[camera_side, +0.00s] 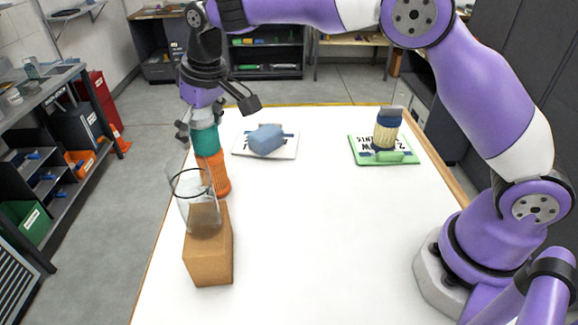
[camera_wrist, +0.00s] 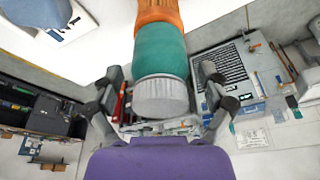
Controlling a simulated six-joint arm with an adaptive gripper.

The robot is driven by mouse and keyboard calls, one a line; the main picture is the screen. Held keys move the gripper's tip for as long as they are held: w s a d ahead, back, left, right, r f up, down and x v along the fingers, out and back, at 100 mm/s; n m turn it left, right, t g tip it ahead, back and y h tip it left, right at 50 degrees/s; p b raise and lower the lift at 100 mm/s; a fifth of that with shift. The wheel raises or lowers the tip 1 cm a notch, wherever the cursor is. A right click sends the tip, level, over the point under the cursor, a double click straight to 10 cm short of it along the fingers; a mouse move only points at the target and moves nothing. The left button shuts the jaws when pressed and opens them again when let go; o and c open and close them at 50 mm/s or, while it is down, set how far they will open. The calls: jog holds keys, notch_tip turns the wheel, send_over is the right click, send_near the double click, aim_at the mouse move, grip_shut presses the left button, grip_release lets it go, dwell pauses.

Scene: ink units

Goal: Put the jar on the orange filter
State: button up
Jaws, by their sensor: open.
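The jar (camera_side: 205,139) is teal with a ribbed grey lid. It sits upright on top of the orange filter (camera_side: 213,174), touching it, in the side view. In the wrist view the teal jar (camera_wrist: 160,50) fills the upper middle, with the orange filter (camera_wrist: 158,14) directly beyond it and the grey lid (camera_wrist: 161,98) nearest me. My gripper (camera_side: 203,119) is above the jar, pointing down. Its open fingers (camera_wrist: 160,78) stand either side of the lid, with visible gaps in the wrist view. The filter's lower left is partly behind a clear glass vessel.
The clear glass vessel (camera_side: 187,192) stands on a brown block (camera_side: 210,262) close in front of the filter. A brush (camera_side: 387,127) stands on a green card (camera_side: 360,157). The table's middle is clear.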

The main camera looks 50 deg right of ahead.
jog(key=v, duration=1.2)
jog(key=s+d+r, duration=0.2)
jog(key=s+d, duration=0.2)
jog(key=d, duration=0.1)
jog(key=s+d+f+m+t, duration=0.1)
jog(key=s+d+f, duration=0.2)
jog(key=s, duration=0.5)
jog(key=s+d+f+m+t, duration=0.1)
jog(key=s+d+f, duration=0.3)
jog(key=s, duration=0.5)
jog(key=shift+s+d+f+m+t+h, duration=0.3)
jog(key=shift+d+f+m+h, duration=0.15)
jog(key=shift+f, duration=0.3)
jog(key=shift+a, duration=0.1)
